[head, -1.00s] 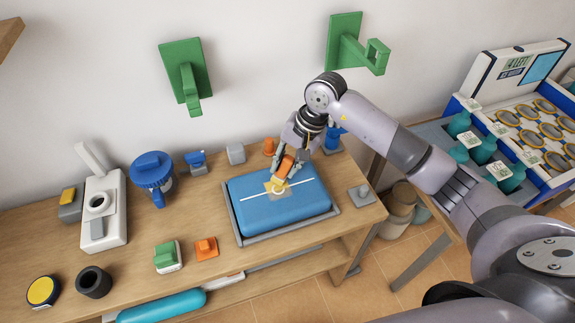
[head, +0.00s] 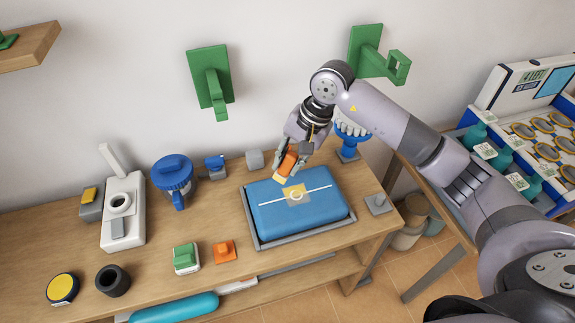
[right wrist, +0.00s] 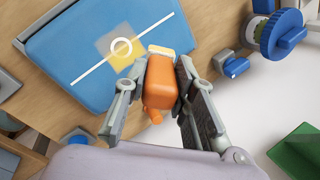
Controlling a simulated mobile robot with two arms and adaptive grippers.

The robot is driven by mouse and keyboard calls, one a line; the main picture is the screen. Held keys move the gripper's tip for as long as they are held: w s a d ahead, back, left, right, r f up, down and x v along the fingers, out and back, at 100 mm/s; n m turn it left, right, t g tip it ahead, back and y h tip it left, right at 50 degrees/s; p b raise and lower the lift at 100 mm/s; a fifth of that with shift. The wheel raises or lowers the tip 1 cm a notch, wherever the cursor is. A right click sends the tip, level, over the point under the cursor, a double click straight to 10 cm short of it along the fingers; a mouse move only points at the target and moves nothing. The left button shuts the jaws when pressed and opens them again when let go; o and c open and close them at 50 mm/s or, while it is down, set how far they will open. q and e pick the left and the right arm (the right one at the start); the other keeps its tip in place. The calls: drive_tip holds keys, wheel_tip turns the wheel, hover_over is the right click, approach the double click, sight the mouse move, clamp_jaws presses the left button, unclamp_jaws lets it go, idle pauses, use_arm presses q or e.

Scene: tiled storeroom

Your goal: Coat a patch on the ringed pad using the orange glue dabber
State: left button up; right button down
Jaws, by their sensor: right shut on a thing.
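My right gripper (head: 292,157) is shut on the orange glue dabber (head: 287,162), which also shows between the fingers in the right wrist view (right wrist: 160,85). The dabber's pale yellow tip (right wrist: 165,50) points towards the blue pad (head: 275,215). In the head view the tip is near the pad's back edge; whether it touches cannot be told. The pad has a white line and a white ring (right wrist: 121,47). A yellow patch (right wrist: 122,60) covers part of the ring's area, beside and over a greyish square (right wrist: 106,42). My left gripper is not in view.
The pad lies in a grey tray (head: 250,238) on the wooden bench. Left of it are an orange block (head: 225,250), a green block (head: 186,257), a blue-lidded jug (head: 173,172) and a white device (head: 123,225). Green brackets (head: 209,80) jut from the wall.

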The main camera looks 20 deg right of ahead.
sight(288, 154)
drive_tip(key=shift+a+r+p, duration=0.15)
drive_tip(key=shift+r+p, duration=0.15)
drive_tip(key=shift+r, duration=1.25)
